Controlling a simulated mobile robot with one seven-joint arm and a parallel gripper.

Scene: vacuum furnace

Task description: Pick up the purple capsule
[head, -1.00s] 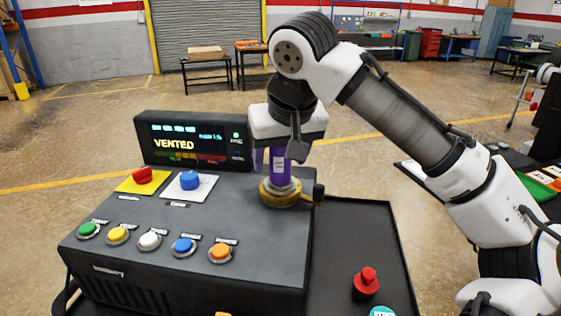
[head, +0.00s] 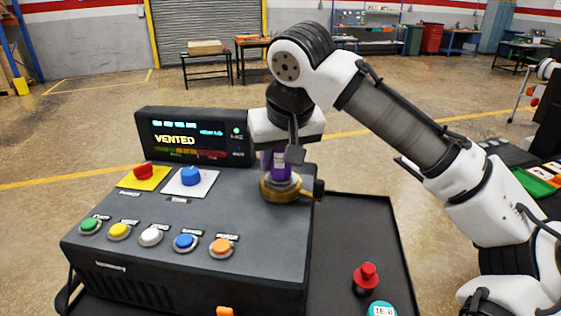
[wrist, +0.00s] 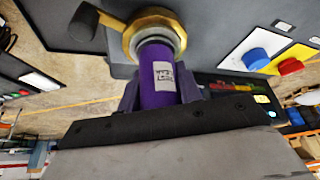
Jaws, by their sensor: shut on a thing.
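The purple capsule (head: 281,163) stands upright in the brass-coloured port on top of the black furnace console. It carries a white label, seen clearly in the wrist view (wrist: 158,88). My gripper (head: 277,152) comes down from above and is shut on the capsule, with a finger on each side of it. The capsule's lower end is inside the brass port (head: 282,190), so that part is hidden. The port's dark handle sticks out to the right in the head view.
The console (head: 192,240) bears a screen (head: 195,140) reading VENTED, a red button (head: 143,171) on yellow, a blue button (head: 190,176) on white, and a front row of several coloured buttons. A red-topped knob (head: 366,280) stands on the black tray at right.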

